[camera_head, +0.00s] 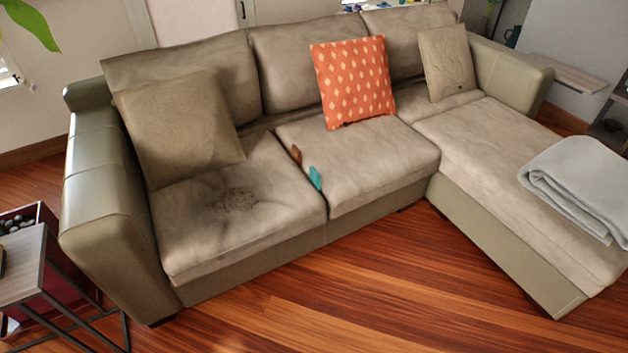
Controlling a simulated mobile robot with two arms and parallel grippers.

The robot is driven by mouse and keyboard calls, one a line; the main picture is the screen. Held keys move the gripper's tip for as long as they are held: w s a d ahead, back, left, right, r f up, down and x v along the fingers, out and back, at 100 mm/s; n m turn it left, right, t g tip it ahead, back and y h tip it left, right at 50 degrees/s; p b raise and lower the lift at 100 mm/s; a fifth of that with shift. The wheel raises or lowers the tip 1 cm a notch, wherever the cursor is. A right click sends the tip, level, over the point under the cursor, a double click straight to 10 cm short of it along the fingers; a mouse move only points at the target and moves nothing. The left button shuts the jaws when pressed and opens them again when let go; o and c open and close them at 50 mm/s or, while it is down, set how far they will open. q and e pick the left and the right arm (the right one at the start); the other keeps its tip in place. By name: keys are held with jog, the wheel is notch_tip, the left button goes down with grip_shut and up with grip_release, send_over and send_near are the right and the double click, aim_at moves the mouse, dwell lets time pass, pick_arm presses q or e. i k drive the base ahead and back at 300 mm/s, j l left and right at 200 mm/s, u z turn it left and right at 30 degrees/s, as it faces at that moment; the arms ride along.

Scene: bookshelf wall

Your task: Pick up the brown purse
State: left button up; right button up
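A small brown object (296,155), which may be the brown purse, sits at the seam between the two left seat cushions of the beige sofa (240,275). It looks upright or tilted in the gap, and its lower part seems hidden. It is too small to make out in detail. A teal object (315,178) sits in the same seam, just nearer the front edge. Neither of my grippers is in view.
An orange patterned pillow (353,82) and two beige pillows lean on the backrest. A grey blanket (580,185) lies on the chaise at right. A small side table (22,262) stands at lower left. The wooden floor (350,300) before the sofa is clear.

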aim_at(296, 153)
jog(key=u, duration=0.3)
jog(key=i+l+u, duration=0.2)
jog(key=l, duration=0.2)
jog(key=i+l+u, duration=0.1)
jog(key=l+u, duration=0.15)
jog(key=l, duration=0.2)
jog(key=i+l+u, duration=0.2)
jog(key=l, duration=0.3)
jog(key=k+j, duration=0.05)
jog(key=k, duration=0.05)
